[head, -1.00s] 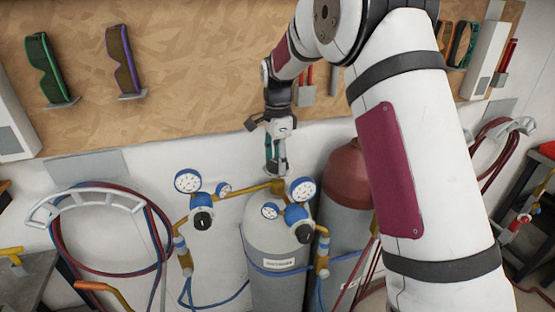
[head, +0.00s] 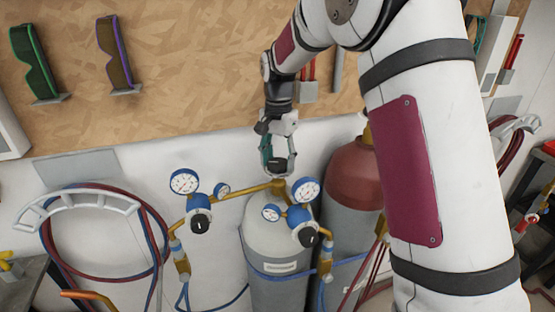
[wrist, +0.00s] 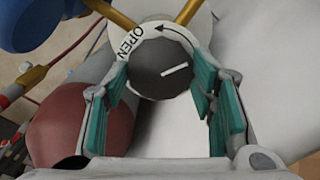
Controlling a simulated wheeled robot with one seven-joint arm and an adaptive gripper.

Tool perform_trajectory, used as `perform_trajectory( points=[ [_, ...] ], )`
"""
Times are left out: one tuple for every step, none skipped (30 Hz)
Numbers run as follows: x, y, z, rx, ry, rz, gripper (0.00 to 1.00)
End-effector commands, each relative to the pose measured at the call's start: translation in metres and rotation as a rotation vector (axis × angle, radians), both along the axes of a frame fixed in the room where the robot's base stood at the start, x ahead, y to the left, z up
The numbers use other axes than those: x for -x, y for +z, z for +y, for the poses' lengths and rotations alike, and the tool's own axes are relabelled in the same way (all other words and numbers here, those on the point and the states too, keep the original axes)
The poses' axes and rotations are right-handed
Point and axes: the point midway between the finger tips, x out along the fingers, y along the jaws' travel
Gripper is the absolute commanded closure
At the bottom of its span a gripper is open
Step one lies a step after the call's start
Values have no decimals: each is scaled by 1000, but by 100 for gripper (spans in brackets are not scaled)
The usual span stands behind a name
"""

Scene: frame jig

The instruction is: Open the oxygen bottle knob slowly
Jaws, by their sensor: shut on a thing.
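The oxygen bottle knob (wrist: 160,66) is a round dark grey disc with a white line on it, pointing to the right and slightly up in the wrist view. Around it is a white ring marked OPEN with a curved arrow. My gripper (wrist: 162,80) has its teal-padded fingers on either side of the knob, closed on it. In the head view my gripper (head: 278,158) reaches down onto the knob at the top of the grey bottle (head: 277,238). The fingers partly hide the knob there.
Brass pipes lead from the valve to two blue regulators with gauges (head: 185,181) (head: 307,190). A red-topped cylinder (head: 354,178) stands close on the right. Hoses hang on a rack (head: 85,203) at left. A wooden tool board (head: 190,60) is behind.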

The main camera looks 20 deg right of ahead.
Motion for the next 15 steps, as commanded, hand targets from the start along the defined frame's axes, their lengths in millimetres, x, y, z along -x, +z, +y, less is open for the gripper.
perform_trajectory(
  points=[
    [-1, 0, 0, -1, 45, -1, 77],
    [-1, 0, 1, -1, 74, -2, 77],
    [-1, -1, 1, -1, 112, -2, 77],
    [-1, -1, 1, -1, 141, -2, 77],
    [-1, -1, 1, -1, 169, -1, 77],
    [-1, -1, 0, -1, 207, -1, 77],
    [-1, -1, 0, -1, 235, -1, 77],
    [-1, 0, 0, -1, 263, -1, 77],
    [-1, 0, 0, -1, 301, -1, 77],
    [-1, 0, 0, -1, 329, -1, 77],
    [-1, 0, 0, -1, 357, -1, 77],
    [-1, 0, 0, -1, 396, -1, 77],
    [-1, 0, 0, -1, 425, -1, 77],
    [-1, 0, 0, -1, 453, -1, 77],
    [-1, 0, 0, -1, 492, -1, 77]
  ],
)
